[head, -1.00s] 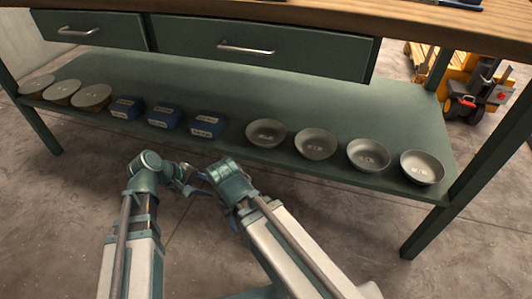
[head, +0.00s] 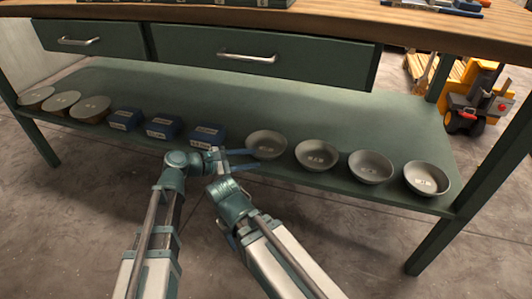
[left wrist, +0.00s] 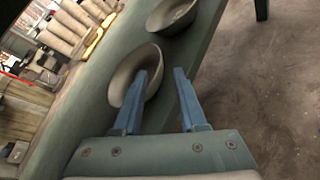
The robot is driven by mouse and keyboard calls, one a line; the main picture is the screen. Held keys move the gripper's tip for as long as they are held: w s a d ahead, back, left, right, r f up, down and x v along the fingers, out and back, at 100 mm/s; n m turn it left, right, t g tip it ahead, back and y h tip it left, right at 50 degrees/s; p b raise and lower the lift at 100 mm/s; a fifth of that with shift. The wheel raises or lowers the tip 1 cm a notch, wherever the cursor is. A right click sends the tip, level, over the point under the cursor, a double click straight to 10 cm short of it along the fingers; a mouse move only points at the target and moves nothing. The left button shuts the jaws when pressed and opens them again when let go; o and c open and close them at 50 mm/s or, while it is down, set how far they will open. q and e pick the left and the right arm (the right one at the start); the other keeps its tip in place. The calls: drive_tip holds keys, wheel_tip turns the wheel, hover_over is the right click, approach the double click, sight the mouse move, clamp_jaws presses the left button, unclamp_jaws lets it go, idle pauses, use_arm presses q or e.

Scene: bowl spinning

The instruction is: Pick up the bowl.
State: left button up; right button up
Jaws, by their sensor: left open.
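Several grey bowls stand in a row on the green lower shelf. The leftmost bowl (head: 267,145) is beside my left gripper (head: 257,158), whose blue fingers point right at its near left edge. In the left wrist view, my left gripper (left wrist: 161,71) is open, with one fingertip over the inside of the bowl (left wrist: 122,75) and the other outside it. The rim lies between the fingers in the picture; contact cannot be told. A second bowl (left wrist: 172,15) is beyond. My right arm is bent beside the left; its gripper does not show.
Three blue boxes (head: 163,126) and three round lidded containers (head: 62,101) stand left of the bowls on the shelf (head: 330,115). Two drawers (head: 255,52) hang above it. A table leg (head: 465,205) stands at right. The floor in front is clear.

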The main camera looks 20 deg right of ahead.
sight(266, 148)
use_arm(q)
drive_tip(key=shift+x, duration=1.3)
drive_tip(key=b+x, duration=0.2)
drive_tip(key=x, duration=0.3)
drive_tip(key=shift+w+d, duration=0.1)
drive_tip(key=shift+w, duration=0.1)
clamp_jaws()
idle(0.4)
